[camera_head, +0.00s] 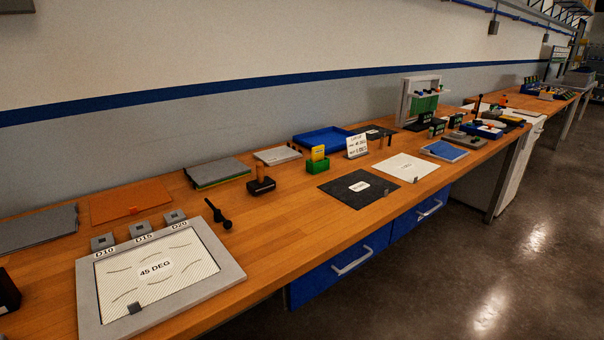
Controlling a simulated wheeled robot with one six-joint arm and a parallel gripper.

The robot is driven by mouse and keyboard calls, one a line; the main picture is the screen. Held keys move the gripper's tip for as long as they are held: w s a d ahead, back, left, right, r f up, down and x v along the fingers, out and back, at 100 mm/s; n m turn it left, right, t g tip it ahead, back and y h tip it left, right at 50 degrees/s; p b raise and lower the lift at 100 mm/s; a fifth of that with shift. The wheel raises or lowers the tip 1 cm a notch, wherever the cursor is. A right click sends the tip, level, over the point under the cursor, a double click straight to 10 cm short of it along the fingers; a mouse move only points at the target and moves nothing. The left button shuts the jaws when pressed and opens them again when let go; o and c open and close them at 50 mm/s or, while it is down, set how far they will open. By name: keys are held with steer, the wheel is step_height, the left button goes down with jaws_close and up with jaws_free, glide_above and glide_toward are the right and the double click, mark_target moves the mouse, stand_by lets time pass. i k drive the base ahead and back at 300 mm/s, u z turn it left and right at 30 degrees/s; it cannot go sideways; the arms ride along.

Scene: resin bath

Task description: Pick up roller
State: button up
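A small black tool (217,214) lies on the wooden bench, just right of the grey-framed tray. It has a thin shaft and a rounded end, and may be the roller, but it is too small to be sure. A dark block with a brown upper part (261,184) stands farther along the bench, and I cannot tell what it is. My gripper is not in view.
The grey-framed tray (88,303) marked 45 DEG fills the near left of the bench (262,232). Three grey blocks (138,230) stand behind it. A black mat (345,192), white sheet (408,165) and blue tray (322,137) lie farther along. Floor is clear at right.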

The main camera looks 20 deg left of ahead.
mark_target(262, 184)
steer(key=i, duration=0.75)
steer(key=u, duration=0.9)
steer(key=i, duration=0.7)
steer(key=u, duration=0.7)
